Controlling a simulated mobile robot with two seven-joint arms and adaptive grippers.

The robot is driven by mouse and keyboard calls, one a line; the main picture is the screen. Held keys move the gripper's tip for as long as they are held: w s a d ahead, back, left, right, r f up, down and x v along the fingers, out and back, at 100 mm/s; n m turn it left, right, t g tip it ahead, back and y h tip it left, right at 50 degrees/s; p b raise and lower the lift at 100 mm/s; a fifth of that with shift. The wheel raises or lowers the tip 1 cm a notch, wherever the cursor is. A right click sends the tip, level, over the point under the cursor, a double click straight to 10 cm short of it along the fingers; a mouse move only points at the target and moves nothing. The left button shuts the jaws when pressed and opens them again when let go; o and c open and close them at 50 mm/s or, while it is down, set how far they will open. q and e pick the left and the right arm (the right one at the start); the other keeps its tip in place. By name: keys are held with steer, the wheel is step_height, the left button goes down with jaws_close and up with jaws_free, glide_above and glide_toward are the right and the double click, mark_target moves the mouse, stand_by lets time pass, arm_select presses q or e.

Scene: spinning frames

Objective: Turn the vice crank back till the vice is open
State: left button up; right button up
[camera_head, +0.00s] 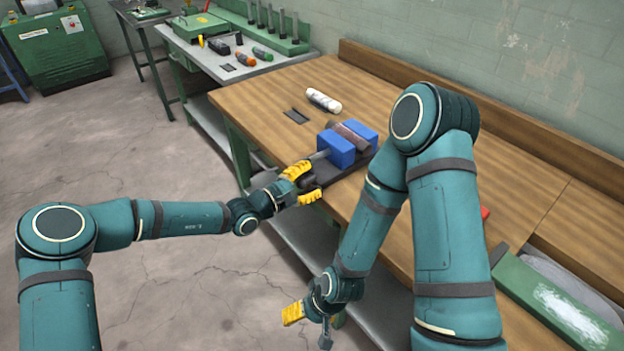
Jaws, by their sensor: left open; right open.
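The vice stands on the wooden workbench with two blue jaws, a front jaw (335,149) and a back jaw (358,130). A brown round piece (347,138) lies between them. A short grey rod (318,155) sticks out of the front jaw towards my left gripper. My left gripper (304,184) is open at the bench's front edge, its yellow fingertips one above the other, just in front of the vice. The crank is not clearly visible there; the gripper hides that spot. My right gripper (308,324) is open, low in front of the bench, away from the vice.
A grey table (215,68) with tools stands further back. The floor at left is clear.

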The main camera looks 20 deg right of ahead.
arm_select(q)
steer(key=shift+w+d, duration=0.15)
steer(key=shift+d, duration=0.25)
jaws_close()
steer(key=shift+f, duration=0.1)
stand_by(0.6)
steer(key=shift+n, duration=0.3)
